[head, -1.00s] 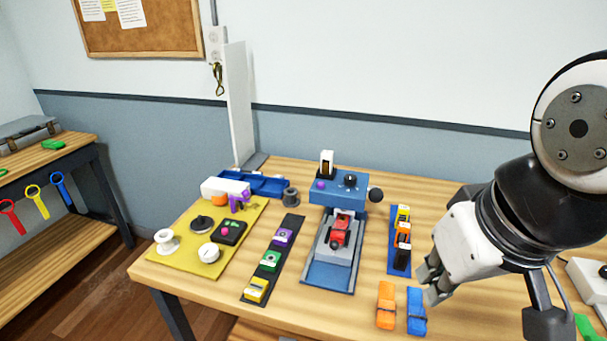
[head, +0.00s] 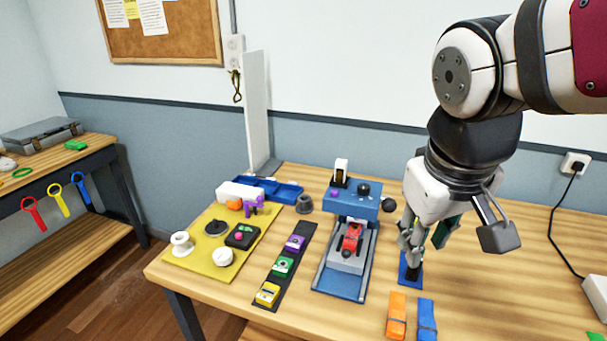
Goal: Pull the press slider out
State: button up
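The blue press (head: 352,204) stands on the wooden table, with a dark round knob on its right side. Its grey slider (head: 346,262) sits in the blue base track (head: 338,285), in front of the press head, and carries a red piece (head: 351,238) with a dark front. My gripper (head: 420,249) points down to the right of the press, over the blue mat (head: 403,277). Its fingers look apart, and I see nothing held between them. A black block (head: 415,274) shows just below the fingers. The mat's other blocks are hidden behind the gripper.
Orange (head: 396,314) and blue (head: 427,320) strap pieces lie at the front right. A dark strip (head: 285,265) with purple, green and yellow blocks lies left of the press. A yellow mat (head: 197,255) with several parts is farther left. A white panel (head: 257,110) stands behind.

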jog(key=w+a+f+n+g+p, duration=0.1)
jog(key=w+a+f+n, duration=0.1)
jog(key=w, duration=0.9)
jog(key=n+p, duration=0.2)
jog(key=n, duration=0.1)
send_near(346, 251)
jog(key=shift+g, duration=0.4)
jog(key=f, duration=0.3)
jog(key=w+f, duration=0.1)
jog(key=f, duration=0.2)
jog(key=d+f, duration=0.1)
jog(key=f, duration=0.2)
jog(key=shift+w, duration=0.35)
grip_shut()
